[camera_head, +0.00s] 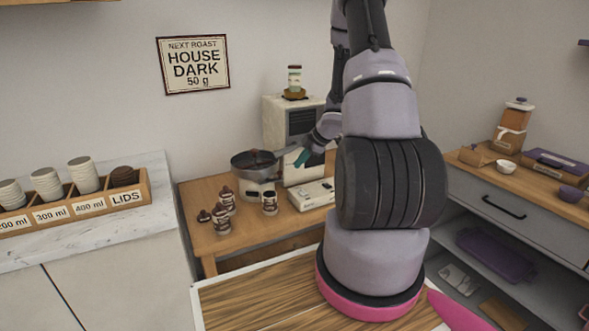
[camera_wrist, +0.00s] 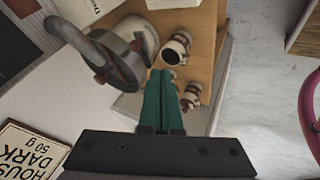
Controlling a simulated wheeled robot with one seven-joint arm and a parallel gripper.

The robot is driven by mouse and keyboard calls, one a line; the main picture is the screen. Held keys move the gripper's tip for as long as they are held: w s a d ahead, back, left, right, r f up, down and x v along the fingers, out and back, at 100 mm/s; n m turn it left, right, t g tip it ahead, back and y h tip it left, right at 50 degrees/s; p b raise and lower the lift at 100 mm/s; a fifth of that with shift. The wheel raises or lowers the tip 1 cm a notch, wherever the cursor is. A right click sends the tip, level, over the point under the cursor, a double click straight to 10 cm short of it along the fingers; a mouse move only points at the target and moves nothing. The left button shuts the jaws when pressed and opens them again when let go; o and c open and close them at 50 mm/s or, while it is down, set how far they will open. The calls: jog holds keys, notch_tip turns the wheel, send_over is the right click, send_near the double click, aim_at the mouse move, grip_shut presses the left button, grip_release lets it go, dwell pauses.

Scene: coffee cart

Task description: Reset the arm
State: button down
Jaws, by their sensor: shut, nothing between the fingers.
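In the wrist view the pan (camera_wrist: 100,60) lies to the left of the fingers. My upper arm hides part of the small wooden table (camera_head: 215,244) and what is behind it.
A white boxy device (camera_head: 312,194) and a tall grey machine (camera_head: 280,120) stand close to the gripper. The cup organiser (camera_head: 146,190) is left; a drawer counter (camera_head: 490,185) is right.

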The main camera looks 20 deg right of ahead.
jog(key=shift+s+d+r, duration=0.1)
jog(key=shift+s+r, duration=0.15)
jog(key=shift+r, duration=0.05)
jog(key=shift+w+r, duration=0.1)
notch_tip(320, 180, up, 17)
jog(key=w+d+m+t+h, duration=0.1)
jog(key=d+m+t+h, duration=0.1)
jog(key=m+h, duration=0.35)
jog(key=s+a+r+m+h, duration=0.1)
jog(key=s+r+m, duration=0.2)
jog(key=r, duration=0.2)
jog(key=s+a+r+m, duration=0.1)
jog(key=s+r+m, duration=0.2)
jog(key=r, duration=0.2)
jog(key=s+a+r+m+y, duration=0.2)
jog(key=s+a+r+m, duration=0.2)
jog(key=s+a, duration=0.4)
jog(key=s+a+r+m+g+y, duration=0.1)
jog(key=s+a+r+m+y, duration=0.2)
jog(key=s+a, duration=0.6)
jog(key=s+r+m, duration=0.1)
jog(key=s+r, duration=0.1)
jog(key=s, duration=0.3)
jog(key=shift+s, duration=0.35)
